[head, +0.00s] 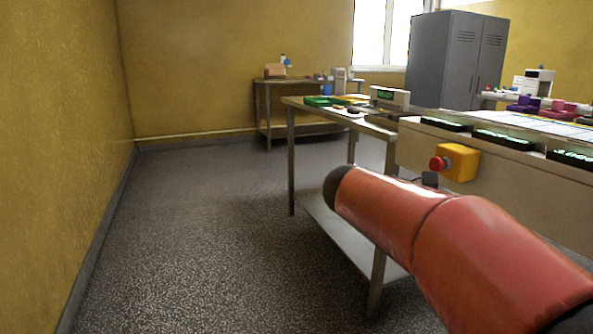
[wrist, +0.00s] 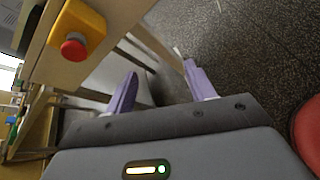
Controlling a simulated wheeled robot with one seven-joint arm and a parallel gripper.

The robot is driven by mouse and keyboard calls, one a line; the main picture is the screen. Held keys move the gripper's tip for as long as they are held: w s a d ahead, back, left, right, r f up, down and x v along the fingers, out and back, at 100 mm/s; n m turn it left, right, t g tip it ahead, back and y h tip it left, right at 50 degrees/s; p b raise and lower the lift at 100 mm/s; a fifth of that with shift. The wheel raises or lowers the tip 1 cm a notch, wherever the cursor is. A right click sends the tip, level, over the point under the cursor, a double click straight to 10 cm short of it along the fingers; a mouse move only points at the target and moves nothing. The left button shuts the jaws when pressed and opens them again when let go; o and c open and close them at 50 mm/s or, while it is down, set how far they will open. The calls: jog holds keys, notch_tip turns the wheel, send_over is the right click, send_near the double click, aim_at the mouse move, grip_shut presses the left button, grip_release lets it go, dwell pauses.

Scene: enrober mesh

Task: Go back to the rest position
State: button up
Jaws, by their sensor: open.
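My gripper (wrist: 160,85) shows in the wrist view with its two purple fingers spread apart and nothing between them. It hangs over the speckled floor beside the bench and is not visible in the head view. My red arm (head: 440,220) reaches across the lower right of the head view, in front of the bench. A yellow box with a red emergency button (head: 455,162) is fixed to the bench side, and it also shows in the wrist view (wrist: 75,38), to the upper left of my fingers.
A steel table (head: 290,160) with a green tray (head: 318,101) stands beyond my arm. A second table (head: 256,100) stands at the back wall, and a grey locker (head: 455,60) stands at the back right. The floor (head: 200,220) between the left wall and the tables is clear.

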jog(key=s+a+f+m+y, duration=0.5)
jog(key=s+f+m+y, duration=0.1)
jog(key=s, duration=0.5)
jog(key=s+a+f+m+t+y, duration=0.1)
jog(key=s+a+f+m+y, duration=0.5)
jog(key=s+f+m, duration=0.3)
jog(key=shift+s+m, duration=0.8)
jog(key=shift+s, duration=0.15)
